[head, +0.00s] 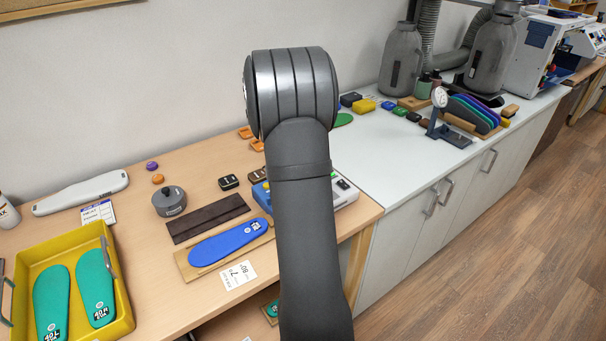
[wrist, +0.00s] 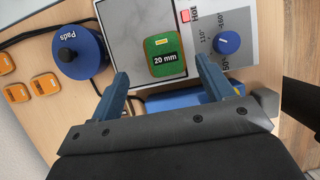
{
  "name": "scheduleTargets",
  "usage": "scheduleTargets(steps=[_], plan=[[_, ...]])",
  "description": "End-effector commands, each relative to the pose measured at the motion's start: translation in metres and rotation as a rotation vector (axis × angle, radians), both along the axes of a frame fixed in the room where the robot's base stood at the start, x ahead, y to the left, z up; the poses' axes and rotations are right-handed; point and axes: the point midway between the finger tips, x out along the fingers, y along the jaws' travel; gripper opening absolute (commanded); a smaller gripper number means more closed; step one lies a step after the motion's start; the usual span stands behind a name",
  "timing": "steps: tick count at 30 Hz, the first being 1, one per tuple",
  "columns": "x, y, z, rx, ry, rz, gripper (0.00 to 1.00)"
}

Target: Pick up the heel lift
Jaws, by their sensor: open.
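In the head view my own arm hides the gripper and the heel lift.
Beside the plate is a control panel (wrist: 217,14) with a blue dial (wrist: 226,43). A blue "Pads" pot (wrist: 78,52) stands left of the plate, with orange blocks (wrist: 45,84) beyond. A blue insole (head: 228,243) and a yellow tray (head: 122,318) lie on the wooden bench.

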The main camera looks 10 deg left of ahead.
Motion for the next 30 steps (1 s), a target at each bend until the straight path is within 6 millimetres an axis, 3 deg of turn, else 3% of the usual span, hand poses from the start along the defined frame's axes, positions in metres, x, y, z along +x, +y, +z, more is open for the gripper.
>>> scheduleTargets(steps=[10, 19, 26, 30], plan=[[0.005, -0.014, -0.044, -0.001, 0.001, -0.002, 0.74], [0.007, -0.015, -0.048, 0.000, 0.000, -0.001, 0.74], [0.007, -0.015, -0.048, 0.000, 0.000, -0.001, 0.30], [0.007, -0.015, -0.048, 0.000, 0.000, -0.001, 0.22]])
